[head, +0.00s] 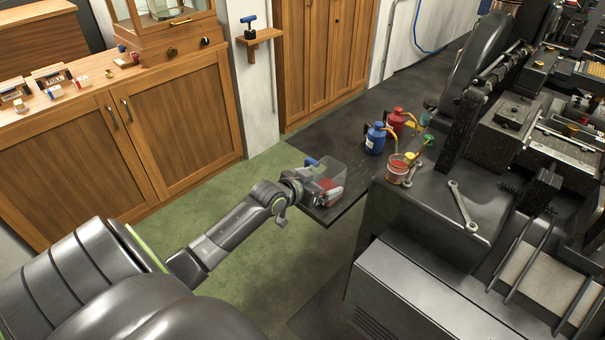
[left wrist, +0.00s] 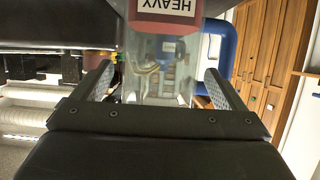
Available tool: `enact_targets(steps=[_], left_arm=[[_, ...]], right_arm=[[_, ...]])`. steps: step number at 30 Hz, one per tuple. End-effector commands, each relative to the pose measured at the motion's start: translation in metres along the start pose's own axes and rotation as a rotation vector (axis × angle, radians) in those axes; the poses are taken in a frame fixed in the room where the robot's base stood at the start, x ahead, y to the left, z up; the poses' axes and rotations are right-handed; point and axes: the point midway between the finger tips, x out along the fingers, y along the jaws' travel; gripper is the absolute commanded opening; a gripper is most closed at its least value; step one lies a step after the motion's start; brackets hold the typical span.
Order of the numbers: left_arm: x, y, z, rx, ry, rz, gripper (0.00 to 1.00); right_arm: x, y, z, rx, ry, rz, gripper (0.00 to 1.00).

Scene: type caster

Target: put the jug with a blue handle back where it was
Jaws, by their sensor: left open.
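The clear jug (head: 328,168) with a blue handle (head: 311,161) is at the near left end of the dark bench. A red band with a white label shows low on it. In the left wrist view the clear jug (left wrist: 155,80) lies between my fingers, with its label reading "HEAVY" and its blue handle (left wrist: 222,50) to the right. My left gripper (head: 322,190) is open, with one finger on each side of the jug (left wrist: 158,88). Gaps show between fingers and jug in the wrist view. My right gripper is not in view.
A blue can (head: 375,139) and a red can (head: 396,122) stand farther back on the dark bench (head: 345,130). Wooden cabinets (head: 180,125) stand at left, with small labelled blocks (head: 55,92) on top.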

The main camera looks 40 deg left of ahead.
Motion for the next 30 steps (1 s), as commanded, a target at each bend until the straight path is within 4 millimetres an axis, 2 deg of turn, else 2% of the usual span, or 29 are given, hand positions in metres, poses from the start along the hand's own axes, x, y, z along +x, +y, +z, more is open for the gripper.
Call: enact_targets(steps=[6,12,15,26,29,30], left_arm=[[-0.044,-0.001,0.001,0.004,-0.002,-0.001,0.93],[-0.075,-0.001,0.0,0.003,-0.001,-0.001,0.93],[-0.084,-0.001,0.0,0.001,0.0,0.0,0.93],[-0.089,-0.001,0.001,-0.001,-0.001,-0.002,0.93],[-0.085,-0.007,0.016,-0.01,-0.023,-0.022,0.93],[-0.081,-0.013,0.029,-0.018,-0.042,-0.039,0.93]], right_arm=[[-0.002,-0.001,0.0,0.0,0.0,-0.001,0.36],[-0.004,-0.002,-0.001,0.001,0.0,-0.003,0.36],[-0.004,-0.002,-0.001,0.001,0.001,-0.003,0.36],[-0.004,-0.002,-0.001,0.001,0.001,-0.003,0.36],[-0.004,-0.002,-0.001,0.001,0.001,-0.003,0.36],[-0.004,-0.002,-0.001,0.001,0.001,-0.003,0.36]])
